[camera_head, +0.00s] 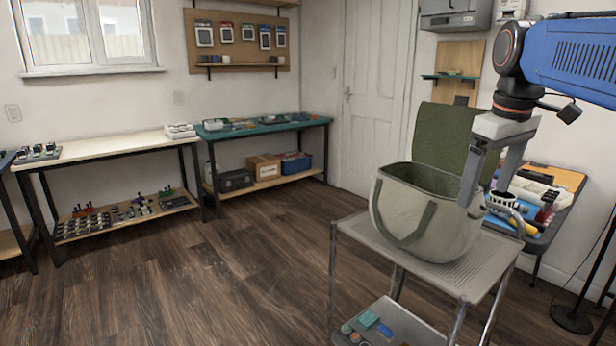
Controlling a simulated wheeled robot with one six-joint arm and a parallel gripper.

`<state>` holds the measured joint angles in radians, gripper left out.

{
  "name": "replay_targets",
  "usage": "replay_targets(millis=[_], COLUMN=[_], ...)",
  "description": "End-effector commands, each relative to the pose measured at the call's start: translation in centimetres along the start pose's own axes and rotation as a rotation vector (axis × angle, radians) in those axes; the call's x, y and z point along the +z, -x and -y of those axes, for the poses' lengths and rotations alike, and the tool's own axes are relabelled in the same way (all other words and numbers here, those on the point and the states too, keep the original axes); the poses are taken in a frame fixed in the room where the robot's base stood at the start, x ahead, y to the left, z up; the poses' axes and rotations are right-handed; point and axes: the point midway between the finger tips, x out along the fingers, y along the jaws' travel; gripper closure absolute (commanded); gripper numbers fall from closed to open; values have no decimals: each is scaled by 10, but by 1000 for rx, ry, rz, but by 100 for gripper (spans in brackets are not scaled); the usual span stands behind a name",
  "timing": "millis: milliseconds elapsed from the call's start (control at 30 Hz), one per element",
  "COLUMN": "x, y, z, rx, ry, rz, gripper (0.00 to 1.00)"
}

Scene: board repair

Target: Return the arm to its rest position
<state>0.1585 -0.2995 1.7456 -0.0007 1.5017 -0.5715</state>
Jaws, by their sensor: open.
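My gripper (487,190) hangs at the right of the camera_head view with its fingers pointing down and apart. It is open, and I see nothing held between the fingers. One finger overlaps the right side of a grey-green fabric bag (408,215), which stands open on a metal cart (375,242). I cannot tell whether the finger touches the bag. The other finger is just right of the bag's rim. My blue arm comes in from the upper right. The inside of the bag is mostly hidden.
A black lamp base (571,319) is on the floor at the right. Workbenches (105,148) line the far wall. The wooden floor (220,275) at left is clear.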

Motion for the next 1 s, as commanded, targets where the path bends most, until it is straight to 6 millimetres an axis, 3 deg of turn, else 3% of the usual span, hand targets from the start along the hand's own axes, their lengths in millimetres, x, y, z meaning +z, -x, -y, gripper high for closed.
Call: replay_targets(millis=[100,400,700,800,1000], x=[27,96,158,169,174], y=[-28,-111,-194,-209,-218], z=[30,94,143,150,154], rx=[13,29,21,18,16], ry=[-62,-230,-374,-400,-416], rz=[-33,-124,-204,-217,-227], gripper=[16,16,16,16,16])
